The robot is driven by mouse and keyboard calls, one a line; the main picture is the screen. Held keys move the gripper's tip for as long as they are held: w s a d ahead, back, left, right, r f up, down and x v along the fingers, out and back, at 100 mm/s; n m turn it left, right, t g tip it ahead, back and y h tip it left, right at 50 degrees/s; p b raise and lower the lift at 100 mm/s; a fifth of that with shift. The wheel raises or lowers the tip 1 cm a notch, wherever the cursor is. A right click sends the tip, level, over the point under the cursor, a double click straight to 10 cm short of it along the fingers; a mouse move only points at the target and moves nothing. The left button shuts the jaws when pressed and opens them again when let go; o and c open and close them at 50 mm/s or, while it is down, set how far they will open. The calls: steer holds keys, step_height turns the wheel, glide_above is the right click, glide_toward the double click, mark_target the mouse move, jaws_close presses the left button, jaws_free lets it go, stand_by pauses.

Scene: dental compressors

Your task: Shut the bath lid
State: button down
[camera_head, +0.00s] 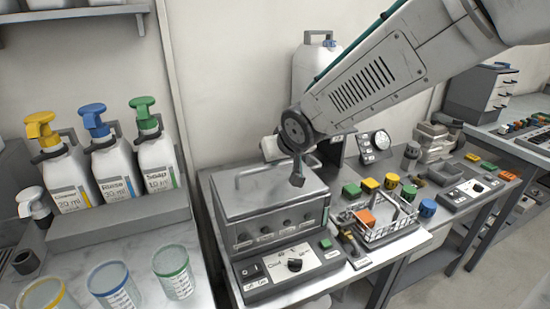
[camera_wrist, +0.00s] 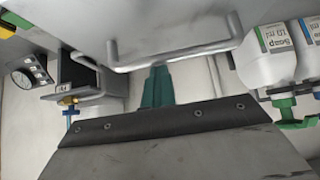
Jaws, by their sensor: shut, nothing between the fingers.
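The bath is a grey metal box (camera_head: 275,238) on the bench, with a row of dark round features on its front. Its grey lid (camera_head: 245,199) lies about flat across the top and looks shut; I see no clear gap at its front edge. The lid's bar handle (camera_head: 262,169) shows too, and it crosses the wrist view (camera_wrist: 185,56) with the lid's grey surface (camera_wrist: 200,20) beyond. My gripper (camera_head: 297,178) is shut and empty, pointing down just over the lid's right part. Its teal fingers (camera_wrist: 157,86) end close to the handle; I cannot tell whether they touch.
A control panel (camera_head: 292,266) with a knob stands before the bath. Pump bottles (camera_head: 110,170) stand on the left bench, with beakers (camera_head: 172,272) in front. A large white container (camera_head: 312,70) stands behind.

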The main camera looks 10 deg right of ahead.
steer(key=shift+s+d+f+h, duration=0.15)
steer(key=shift+s+d+f, duration=0.15)
steer(key=shift+f, duration=0.3)
steer(key=shift+s+d+f+h, duration=0.15)
steer(key=shift+s+f, duration=0.25)
steer(key=shift+f, duration=0.15)
step_height(320, 180, up, 6)
steer(key=w+a, duration=0.1)
steer(key=w, duration=0.1)
glide_toward(276, 181)
step_height(276, 181, up, 2)
steer(key=s+d, duration=0.1)
steer(key=s, duration=0.2)
steer(key=s+d+f+g+h, duration=0.2)
steer(key=s+d+g, duration=0.2)
steer(key=s+d, duration=0.35)
steer(key=s+d+r+m+g, duration=0.1)
steer(key=s+d+r, duration=0.1)
steer(key=s+d, duration=0.2)
steer(key=s+d+r+m+g, duration=0.1)
steer(key=s+d, duration=0.3)
steer(key=s, duration=0.7)
steer(key=shift+r+m+g, duration=0.3)
steer(key=shift+r+m, duration=0.3)
steer(key=shift+r, duration=0.05)
